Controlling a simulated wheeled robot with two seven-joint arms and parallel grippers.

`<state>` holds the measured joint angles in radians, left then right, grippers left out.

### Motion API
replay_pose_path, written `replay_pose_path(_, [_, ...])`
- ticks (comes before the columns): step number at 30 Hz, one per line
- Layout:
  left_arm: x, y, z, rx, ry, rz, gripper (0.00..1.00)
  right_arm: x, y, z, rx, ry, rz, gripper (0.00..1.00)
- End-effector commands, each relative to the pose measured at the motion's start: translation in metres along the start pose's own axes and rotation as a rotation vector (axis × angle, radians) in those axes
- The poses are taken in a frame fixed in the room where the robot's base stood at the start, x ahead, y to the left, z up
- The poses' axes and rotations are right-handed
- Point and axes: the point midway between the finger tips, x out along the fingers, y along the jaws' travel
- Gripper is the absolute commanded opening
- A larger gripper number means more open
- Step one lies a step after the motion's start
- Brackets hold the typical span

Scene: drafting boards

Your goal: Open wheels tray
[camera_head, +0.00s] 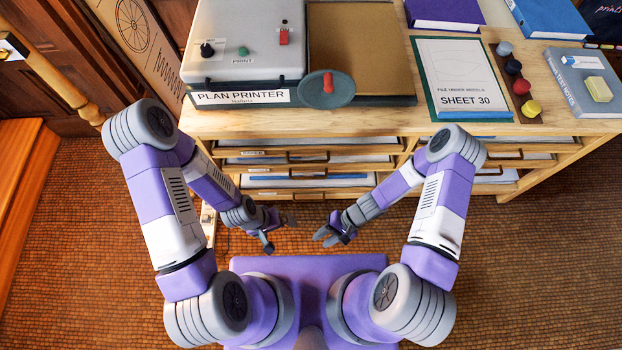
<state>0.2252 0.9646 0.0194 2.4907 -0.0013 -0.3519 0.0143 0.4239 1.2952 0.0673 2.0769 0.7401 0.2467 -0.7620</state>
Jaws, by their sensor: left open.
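A wooden cabinet holds stacked shallow trays in its front. The upper tray (340,160) and the lower tray (345,181) on the left side have dark bar handles and small labels too small to read, so I cannot tell which is the wheels tray. The trays look shut or nearly so. My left gripper (279,233) is open and empty, in front of the lower trays and apart from them. My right gripper (327,237) is to its right, also in front of the trays and touching nothing; its jaw gap is unclear.
On the cabinet top stand a plan printer (245,50) with a red-knobbed oval piece (328,88), a sheet (462,75) marked 30, a strip of coloured knobs (516,80) and several books. More trays sit at the right. A wooden rail (60,80) is at the left.

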Motion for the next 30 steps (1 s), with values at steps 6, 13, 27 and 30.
replay_pose_path(6, [0.015, -0.006, -0.001, 0.0, 0.0, 0.0, 1.0, 0.033, -0.048, -0.078, 0.04, 0.109, -0.547, 0.36])
replay_pose_path(13, [0.023, -0.008, -0.001, 0.001, 0.0, 0.0, 1.0, 0.009, -0.053, -0.173, 0.027, 0.522, -0.894, 0.36])
replay_pose_path(27, [0.04, -0.015, -0.002, 0.001, 0.0, 0.0, 1.0, 0.009, -0.072, -0.227, 0.015, 0.712, -0.96, 0.36])
replay_pose_path(30, [0.046, -0.017, -0.002, 0.001, 0.0, 0.0, 1.0, 0.014, -0.083, -0.235, 0.016, 0.712, -0.96, 0.36])
